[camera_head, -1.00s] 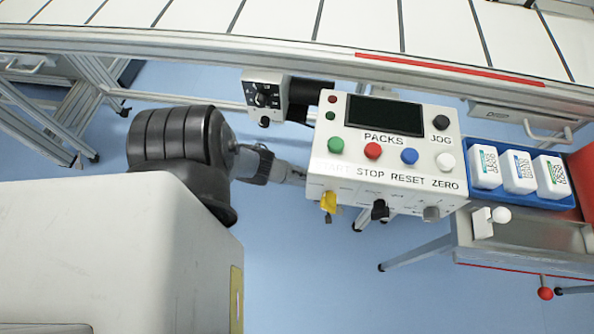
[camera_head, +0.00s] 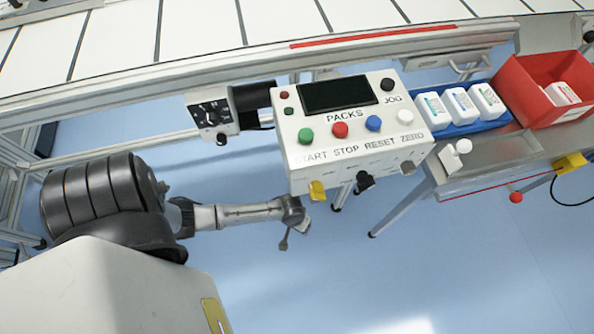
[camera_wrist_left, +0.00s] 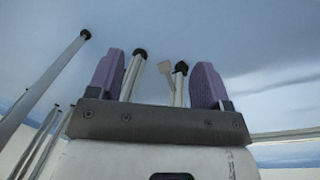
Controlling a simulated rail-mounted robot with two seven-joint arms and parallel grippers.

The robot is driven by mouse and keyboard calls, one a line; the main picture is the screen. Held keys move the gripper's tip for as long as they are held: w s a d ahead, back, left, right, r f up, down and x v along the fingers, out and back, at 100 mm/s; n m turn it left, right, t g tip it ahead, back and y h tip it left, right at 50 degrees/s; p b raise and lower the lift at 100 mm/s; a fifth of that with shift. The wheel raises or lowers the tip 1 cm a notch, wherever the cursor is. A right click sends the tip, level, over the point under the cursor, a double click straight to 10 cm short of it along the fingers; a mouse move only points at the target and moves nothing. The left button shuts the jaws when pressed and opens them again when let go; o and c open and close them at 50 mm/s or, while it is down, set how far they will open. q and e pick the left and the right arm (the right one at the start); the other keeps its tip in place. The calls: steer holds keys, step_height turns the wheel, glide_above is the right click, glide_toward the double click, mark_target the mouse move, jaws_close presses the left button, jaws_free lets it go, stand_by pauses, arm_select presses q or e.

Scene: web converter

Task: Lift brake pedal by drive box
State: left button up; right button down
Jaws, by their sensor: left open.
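A small white box with a black-faced dial (camera_head: 212,112) hangs under the rail, left of the console; it may be the drive box, but no label can be read. I cannot make out the brake pedal for sure. My left arm's grey link reaches below the console in the head view; its fingers cannot be told apart there. In the left wrist view my left gripper (camera_wrist_left: 160,78) is open, with purple fingers wide apart. A small pale tab (camera_wrist_left: 167,70) and two black-tipped legs show between the fingers, apart from them. My right gripper is not in view.
A white console (camera_head: 360,150) with coloured buttons and a dark screen stands in front of the rail. A blue tray (camera_head: 470,128) of white bottles and a red bin (camera_head: 520,85) are at the right. Metal legs stand beneath. The blue floor (camera_head: 440,260) is clear at the front right.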

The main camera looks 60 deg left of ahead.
arm_select(q)
steer(key=s+d+r+m, duration=0.1)
steer(key=d+r+m, duration=0.2)
steer(key=r, duration=0.2)
steer(key=shift+s+d+r+t, duration=0.25)
steer(key=shift+r+t, duration=0.05)
steer(key=shift+r, duration=0.1)
steer(key=shift+r, duration=0.1)
stand_by(0.4)
steer(key=s+d+r+m+t+y, duration=0.1)
steer(key=s+r+m, duration=0.2)
steer(key=r, duration=0.6)
steer(key=s+r+m+t, duration=0.1)
steer(key=s+r+m, duration=0.15)
steer(key=r, duration=0.65)
step_height(320, 180, up, 61)
steer(key=p, duration=6.1)
steer(key=shift+s+d+r+p, duration=0.15)
steer(key=shift+s+r+p, duration=0.05)
steer(key=shift+p, duration=0.15)
